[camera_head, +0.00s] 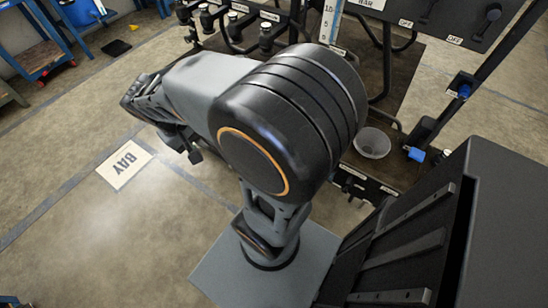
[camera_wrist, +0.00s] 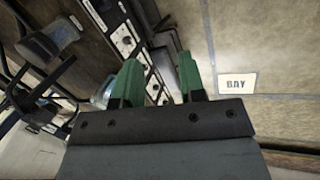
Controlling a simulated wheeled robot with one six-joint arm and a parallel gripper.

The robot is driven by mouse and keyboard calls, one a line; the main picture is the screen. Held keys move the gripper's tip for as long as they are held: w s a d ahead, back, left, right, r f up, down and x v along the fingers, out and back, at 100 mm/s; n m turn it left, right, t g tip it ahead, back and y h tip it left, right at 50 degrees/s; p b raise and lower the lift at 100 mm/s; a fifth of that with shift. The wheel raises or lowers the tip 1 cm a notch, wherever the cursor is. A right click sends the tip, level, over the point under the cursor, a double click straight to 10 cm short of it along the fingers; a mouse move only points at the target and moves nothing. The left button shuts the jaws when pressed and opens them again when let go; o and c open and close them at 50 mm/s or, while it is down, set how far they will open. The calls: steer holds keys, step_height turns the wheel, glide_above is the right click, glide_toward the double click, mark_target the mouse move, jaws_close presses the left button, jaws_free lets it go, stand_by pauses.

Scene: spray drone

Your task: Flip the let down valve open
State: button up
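My gripper (camera_wrist: 158,80) shows its two green fingers in the wrist view, set apart with nothing between them. In the head view my large dark arm joint covers the middle of the picture, and the fingers are not clear there. Several small valves with black tops (camera_head: 237,28) stand in a row on the rig at the top, with small white labels too small to read. I cannot tell which of these is the let down valve. In the wrist view a dark strip with round knobs (camera_wrist: 125,40) runs left of and beyond the fingers, apart from them.
A dark panel (camera_head: 455,22) with levers and OFF labels stands at top right. A grey bowl (camera_head: 372,143) sits beside my arm. A BAY floor sign (camera_head: 124,164) lies left, also in the wrist view (camera_wrist: 237,83). Open floor lies left; a blue bench (camera_head: 45,52) stands at upper left.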

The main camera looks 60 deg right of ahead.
steer(key=w+d+f+m+g+h+b, duration=0.1)
steer(key=d+f+m+g+h+b, duration=0.15)
steer(key=d+f+b, duration=0.5)
steer(key=w+d+f+m+g+h+b, duration=0.15)
steer(key=d+f+g+b, duration=0.3)
steer(key=f, duration=0.65)
steer(key=d+f+m+g+h+b, duration=0.2)
steer(key=d+f+g+h+b, duration=0.1)
steer(key=d+f+b, duration=0.5)
steer(key=a+f+b+x, duration=0.1)
steer(key=b+x, duration=0.1)
steer(key=x, duration=0.9)
steer(key=shift+s, duration=0.7)
steer(key=shift+d+f, duration=0.1)
steer(key=shift+d, duration=0.05)
steer(key=c, duration=0.6)
steer(key=shift+n+g+h, duration=0.4)
steer(key=shift+n+h, duration=0.1)
steer(key=shift+h, duration=0.1)
steer(key=o, duration=0.6)
